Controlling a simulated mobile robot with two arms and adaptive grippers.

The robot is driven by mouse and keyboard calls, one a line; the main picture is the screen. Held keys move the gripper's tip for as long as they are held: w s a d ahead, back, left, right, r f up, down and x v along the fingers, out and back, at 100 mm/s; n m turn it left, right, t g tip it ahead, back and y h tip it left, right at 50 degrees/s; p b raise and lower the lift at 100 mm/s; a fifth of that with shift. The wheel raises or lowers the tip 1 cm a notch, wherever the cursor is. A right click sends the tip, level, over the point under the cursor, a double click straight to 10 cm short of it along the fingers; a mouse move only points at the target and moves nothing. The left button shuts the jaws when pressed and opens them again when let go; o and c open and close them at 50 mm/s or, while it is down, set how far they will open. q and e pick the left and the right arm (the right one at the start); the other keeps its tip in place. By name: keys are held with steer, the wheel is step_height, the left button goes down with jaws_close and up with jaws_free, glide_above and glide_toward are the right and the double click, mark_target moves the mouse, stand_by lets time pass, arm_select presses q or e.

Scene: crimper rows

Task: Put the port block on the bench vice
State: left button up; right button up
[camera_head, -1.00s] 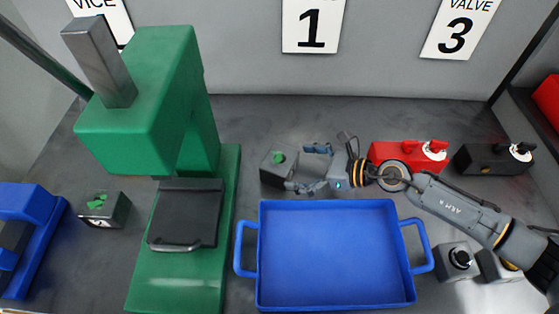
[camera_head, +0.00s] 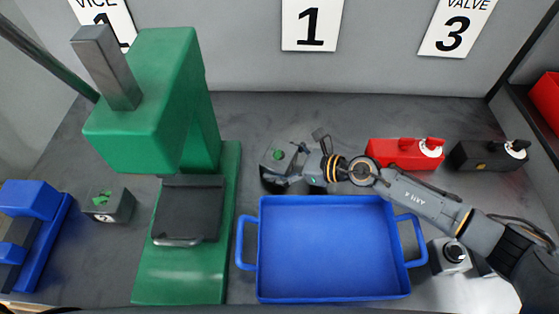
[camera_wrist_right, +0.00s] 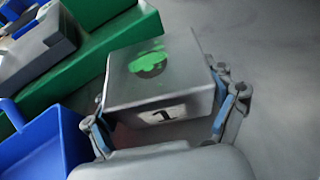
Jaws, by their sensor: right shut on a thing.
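A grey block with a green patch on top and a label "1" (camera_wrist_right: 160,80) is between the fingers of my right gripper (camera_wrist_right: 165,118) in the right wrist view. In the head view this block (camera_head: 277,156) is behind the blue tray, with the right gripper (camera_head: 290,176) on its near right side. Whether it touches the bench is unclear. A similar grey block with green on top (camera_head: 109,205) stands left of the green press. The blue bench vice (camera_head: 38,240) is at the far left, cut by the frame edge. My left gripper is not in view.
The tall green press (camera_head: 185,262) stands between the held block and the vice. The empty blue tray (camera_head: 330,245) lies in front of my right gripper. A red block (camera_head: 395,153), a black block (camera_head: 480,156) and a grey block with a black knob (camera_head: 449,262) are at the right.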

steer(key=c, duration=0.3)
steer(key=shift+w+a+r, duration=0.1)
steer(key=shift+w+r, duration=0.05)
steer(key=shift+c, duration=0.2)
steer(key=shift+r, duration=0.1)
